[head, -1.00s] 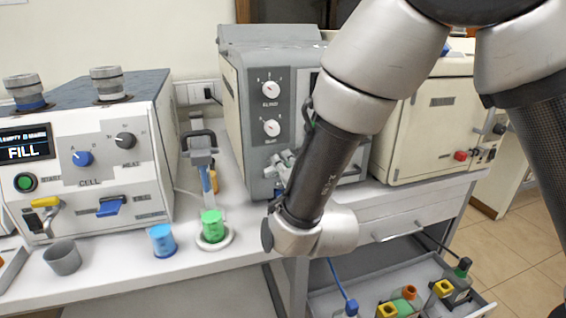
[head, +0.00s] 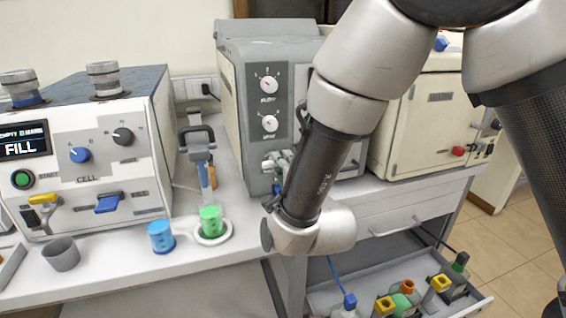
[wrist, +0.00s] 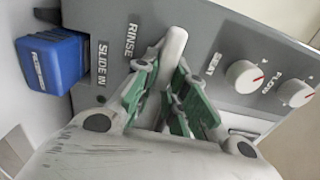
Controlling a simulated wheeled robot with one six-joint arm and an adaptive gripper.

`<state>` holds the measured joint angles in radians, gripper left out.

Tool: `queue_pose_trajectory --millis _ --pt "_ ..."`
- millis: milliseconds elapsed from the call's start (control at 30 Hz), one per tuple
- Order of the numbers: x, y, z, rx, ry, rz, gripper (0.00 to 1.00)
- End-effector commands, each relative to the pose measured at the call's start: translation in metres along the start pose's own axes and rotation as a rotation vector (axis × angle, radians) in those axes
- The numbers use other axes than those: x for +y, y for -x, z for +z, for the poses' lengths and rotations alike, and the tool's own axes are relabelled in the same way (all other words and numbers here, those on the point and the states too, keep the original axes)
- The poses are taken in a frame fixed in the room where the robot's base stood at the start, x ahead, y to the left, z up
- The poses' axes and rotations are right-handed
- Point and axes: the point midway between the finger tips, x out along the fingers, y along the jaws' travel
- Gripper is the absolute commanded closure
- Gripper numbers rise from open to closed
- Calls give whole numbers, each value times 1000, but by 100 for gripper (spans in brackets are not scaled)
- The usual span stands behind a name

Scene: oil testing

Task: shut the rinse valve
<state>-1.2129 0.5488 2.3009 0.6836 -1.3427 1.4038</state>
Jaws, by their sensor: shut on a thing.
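The rinse valve's pale grey handle (wrist: 174,46) sticks out from the grey machine's front panel beside the word RINSE in the wrist view. My gripper (wrist: 164,84) has its green-padded fingers closed on either side of this handle. In the head view my gripper (head: 277,163) is at the lower front of the grey machine (head: 236,110). My own arm link hides part of it there, and the handle cannot be made out clearly.
A blue block (wrist: 52,62) sits by the SLIDE IN label, close to my gripper. Two white knobs (wrist: 244,76) are on the panel's right. Blue (head: 161,237) and green (head: 211,221) cups stand on the bench. An open drawer (head: 330,296) holds several bottles.

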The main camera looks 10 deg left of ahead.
Motion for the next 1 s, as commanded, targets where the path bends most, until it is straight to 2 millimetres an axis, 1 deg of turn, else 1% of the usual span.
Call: queue_pose_trajectory --millis 133,167,200,267,567,667,767,1000 --pt "1 0 -1 2 0 3 100" --pt "1 0 -1 2 0 3 83" --pt "1 0 -1 2 0 3 76" --pt "1 0 -1 1 1 2 65" --pt "0 0 0 0 1 1 64" --pt "0 6 0 -1 1 2 64" --pt "1 20 1 -2 1 3 64" --pt "1 74 1 -4 2 3 64"
